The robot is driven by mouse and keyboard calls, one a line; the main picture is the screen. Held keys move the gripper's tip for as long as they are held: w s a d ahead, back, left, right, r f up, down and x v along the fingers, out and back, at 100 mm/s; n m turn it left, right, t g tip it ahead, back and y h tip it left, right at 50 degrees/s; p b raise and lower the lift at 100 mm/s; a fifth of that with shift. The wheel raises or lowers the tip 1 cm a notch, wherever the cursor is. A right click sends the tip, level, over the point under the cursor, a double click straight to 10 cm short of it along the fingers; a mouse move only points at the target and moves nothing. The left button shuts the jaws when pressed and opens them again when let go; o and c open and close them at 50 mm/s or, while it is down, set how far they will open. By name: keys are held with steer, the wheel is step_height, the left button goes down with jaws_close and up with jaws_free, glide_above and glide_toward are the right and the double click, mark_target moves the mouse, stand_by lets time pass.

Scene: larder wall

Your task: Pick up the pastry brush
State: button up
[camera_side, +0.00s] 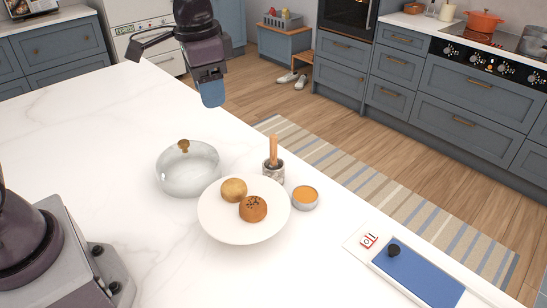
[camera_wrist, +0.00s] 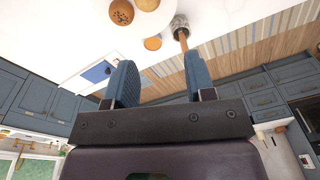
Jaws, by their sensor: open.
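A wooden handle, which looks like the pastry brush (camera_side: 273,149), stands upright in a small grey stone-like pot (camera_side: 273,174) behind the plate on the white counter. Its lower end is hidden in the pot. In the wrist view the brush (camera_wrist: 183,40) shows near the top, partly behind the right finger, with the pot (camera_wrist: 179,23) above it. My gripper (camera_side: 211,95) is above the counter's far edge, higher than the brush and to its left, apart from it. In the wrist view my gripper (camera_wrist: 161,78) has its two blue fingers spread with nothing between them.
A white plate (camera_side: 225,228) with two buns stands in front of the pot. A small bowl of orange liquid (camera_side: 305,197) is close on its right. A blue panel with a black knob (camera_side: 420,276) lies right. The counter's left is clear.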

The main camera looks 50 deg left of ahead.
steer(key=w+f+m+g, duration=0.1)
steer(key=w+f+m, duration=0.6)
steer(key=w, duration=0.4)
steer(key=m, duration=0.5)
glide_toward(274, 135)
steer(key=shift+f+m, duration=0.3)
steer(key=shift+f, duration=0.1)
step_height(274, 135, down, 12)
steer(key=shift+s+f, duration=0.1)
jaws_close()
